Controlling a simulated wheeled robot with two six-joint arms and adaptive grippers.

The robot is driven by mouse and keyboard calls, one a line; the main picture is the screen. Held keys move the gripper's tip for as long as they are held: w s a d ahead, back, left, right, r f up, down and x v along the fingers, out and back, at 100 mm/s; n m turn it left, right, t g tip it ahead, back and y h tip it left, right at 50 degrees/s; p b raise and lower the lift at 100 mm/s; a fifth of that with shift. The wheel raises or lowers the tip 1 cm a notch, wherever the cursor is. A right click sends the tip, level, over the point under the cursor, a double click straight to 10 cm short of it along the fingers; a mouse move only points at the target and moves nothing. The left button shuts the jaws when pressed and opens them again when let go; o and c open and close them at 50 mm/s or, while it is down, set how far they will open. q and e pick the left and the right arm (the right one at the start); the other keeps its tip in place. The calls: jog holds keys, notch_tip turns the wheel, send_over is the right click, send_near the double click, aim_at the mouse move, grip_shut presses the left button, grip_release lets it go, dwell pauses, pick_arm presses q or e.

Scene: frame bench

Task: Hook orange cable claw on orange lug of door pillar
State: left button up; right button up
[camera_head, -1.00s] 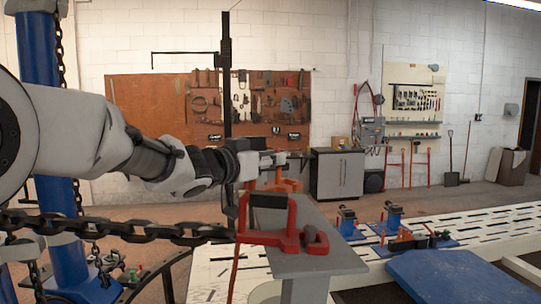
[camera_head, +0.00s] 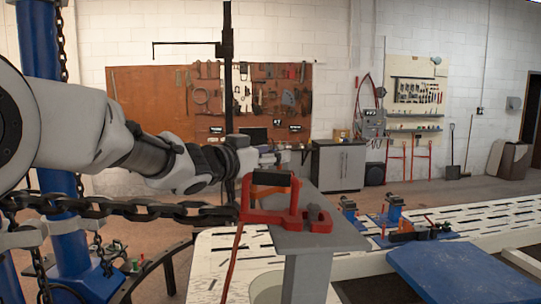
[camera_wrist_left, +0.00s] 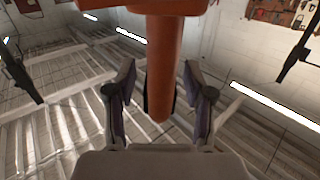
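My left gripper (camera_head: 278,157) is behind and just above a red-orange clamp (camera_head: 290,217) in the head view. In the left wrist view its two fingers (camera_wrist_left: 159,80) stand apart on either side of a round orange bar (camera_wrist_left: 165,65). Narrow gaps show beside the bar, and its rounded end points toward the palm. The clamp lies at the grey plate (camera_head: 315,240) on top of a grey post. I cannot tell which part is the cable claw and which is the lug. My right gripper is not in view.
A dark heavy chain (camera_head: 150,209) runs from the left to the clamp, near my left arm. A blue post (camera_head: 40,60) stands at the left. A slotted white frame bench (camera_head: 480,222) with blue fixtures and a blue panel (camera_head: 455,275) lies to the right.

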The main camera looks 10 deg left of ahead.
pick_arm(q)
jog(key=shift+f, duration=0.15)
notch_tip(320, 180, up, 10)
jog(key=shift+f, duration=0.2)
jog(key=shift+r, duration=0.35)
jog(key=shift+f, duration=0.1)
